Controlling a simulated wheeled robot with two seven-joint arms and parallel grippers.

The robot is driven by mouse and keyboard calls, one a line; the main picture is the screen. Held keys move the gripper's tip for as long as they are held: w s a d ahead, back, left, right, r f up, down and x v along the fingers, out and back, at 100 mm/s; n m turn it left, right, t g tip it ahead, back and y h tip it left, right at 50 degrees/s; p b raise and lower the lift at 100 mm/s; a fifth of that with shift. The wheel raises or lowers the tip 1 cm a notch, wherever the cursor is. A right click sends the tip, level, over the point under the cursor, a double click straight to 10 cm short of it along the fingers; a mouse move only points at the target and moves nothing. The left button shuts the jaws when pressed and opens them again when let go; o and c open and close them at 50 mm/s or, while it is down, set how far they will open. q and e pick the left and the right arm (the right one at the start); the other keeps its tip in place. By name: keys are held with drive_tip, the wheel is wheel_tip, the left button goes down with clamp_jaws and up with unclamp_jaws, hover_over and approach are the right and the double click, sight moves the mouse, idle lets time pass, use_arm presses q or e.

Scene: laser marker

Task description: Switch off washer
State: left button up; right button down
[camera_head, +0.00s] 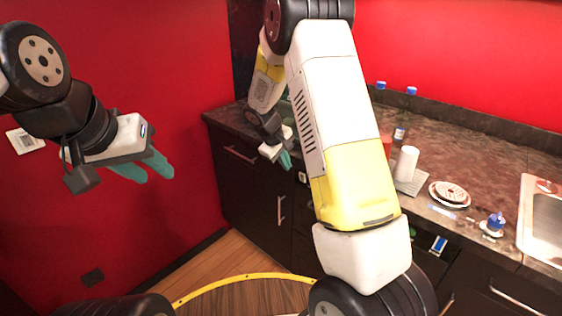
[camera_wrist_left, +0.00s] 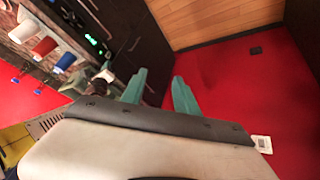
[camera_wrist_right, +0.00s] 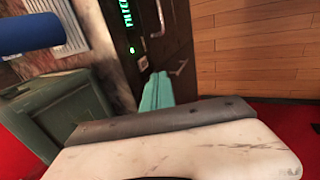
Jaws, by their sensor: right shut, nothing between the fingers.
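A dark panel with a green lit display (camera_wrist_right: 126,14) and a small green light (camera_wrist_right: 131,49) shows in the right wrist view, set in the dark fronts below the counter. The display also shows in the left wrist view (camera_wrist_left: 92,40). I cannot tell for sure that it is the washer's. In the head view my right arm hides much of that front. My right gripper (camera_head: 286,160) is shut and empty, close to the counter's front edge; its fingers (camera_wrist_right: 157,90) point towards the dark fronts, apart from the display. My left gripper (camera_head: 156,171) is open and empty by the red wall.
The counter (camera_head: 455,150) holds a white cup (camera_head: 406,163), plates (camera_head: 449,194), a blue-topped item (camera_head: 495,222) and bottles. A sink (camera_head: 545,225) is at the right. A dark green box (camera_wrist_right: 62,112) stands beside my right gripper. The wooden floor (camera_head: 235,265) is clear.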

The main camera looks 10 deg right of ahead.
drive_tip(key=shift+s+a+r, duration=0.2)
drive_tip(key=shift+r, duration=0.3)
